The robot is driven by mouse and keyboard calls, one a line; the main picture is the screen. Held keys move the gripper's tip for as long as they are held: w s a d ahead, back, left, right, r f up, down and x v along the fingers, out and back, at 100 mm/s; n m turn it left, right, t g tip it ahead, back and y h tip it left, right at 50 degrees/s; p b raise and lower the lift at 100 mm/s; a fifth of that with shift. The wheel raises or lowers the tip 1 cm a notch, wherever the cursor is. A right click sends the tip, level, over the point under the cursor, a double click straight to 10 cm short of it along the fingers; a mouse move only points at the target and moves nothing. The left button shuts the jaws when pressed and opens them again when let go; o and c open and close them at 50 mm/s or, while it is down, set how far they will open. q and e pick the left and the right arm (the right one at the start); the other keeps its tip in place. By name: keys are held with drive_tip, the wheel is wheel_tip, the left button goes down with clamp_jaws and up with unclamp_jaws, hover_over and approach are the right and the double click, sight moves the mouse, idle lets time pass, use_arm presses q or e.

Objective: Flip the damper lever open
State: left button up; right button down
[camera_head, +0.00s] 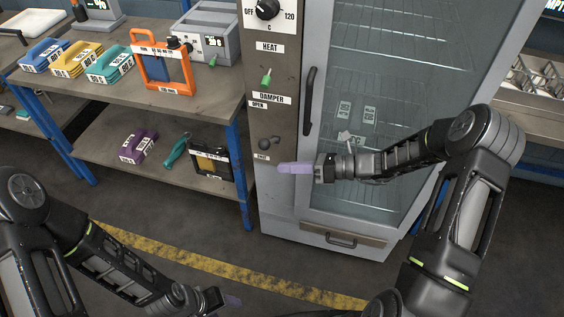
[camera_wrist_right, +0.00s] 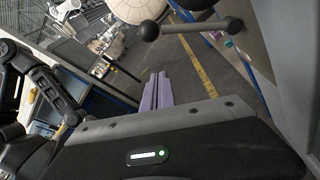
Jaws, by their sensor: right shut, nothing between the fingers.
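The damper lever (camera_head: 268,143) is a dark rod with ball ends on the grey control panel, below the DAMPER and OPEN labels and just above the lower small label. In the right wrist view the lever (camera_wrist_right: 190,27) crosses the top, with a ball at each end. My right gripper (camera_head: 280,169) is shut and empty, its purple fingers pointing left just below the lever, apart from it. Its fingers (camera_wrist_right: 157,92) also show in the right wrist view, below the lever in the picture. My left gripper (camera_head: 232,300) is low at the bottom, its fingers barely visible.
The cabinet's glass door (camera_head: 380,80) is closed behind my right arm, with a dark vertical handle (camera_head: 309,100) beside the panel. A green-tipped HEAT switch (camera_head: 266,78) sits above the lever. A workbench (camera_head: 200,100) with several coloured items stands left of the cabinet.

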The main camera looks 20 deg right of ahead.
drive_tip(key=b+v, duration=0.1)
drive_tip(key=v, duration=0.7)
drive_tip(key=shift+s+d, duration=0.1)
drive_tip(key=s+a+f+n+g+h, duration=0.1)
drive_tip(key=s+f+n+g+h, duration=0.2)
drive_tip(key=f, duration=0.4)
drive_tip(key=s+f+n+h, duration=0.3)
drive_tip(key=s+f+n, duration=0.25)
drive_tip(key=f, duration=0.25)
drive_tip(key=s+a+f+n+g+h, duration=0.1)
drive_tip(key=s+f+n+g+h, duration=0.15)
drive_tip(key=f+n, duration=0.35)
drive_tip(key=s+a+f+n, duration=0.1)
drive_tip(key=s+a+n, duration=0.4)
drive_tip(key=a, duration=0.3)
drive_tip(key=s+a+f+n+h, duration=0.1)
drive_tip(key=s+a+n, duration=0.5)
drive_tip(key=a+n, duration=0.2)
drive_tip(key=shift+a+f+g+h, duration=0.1)
drive_tip(key=shift+g+h, duration=0.15)
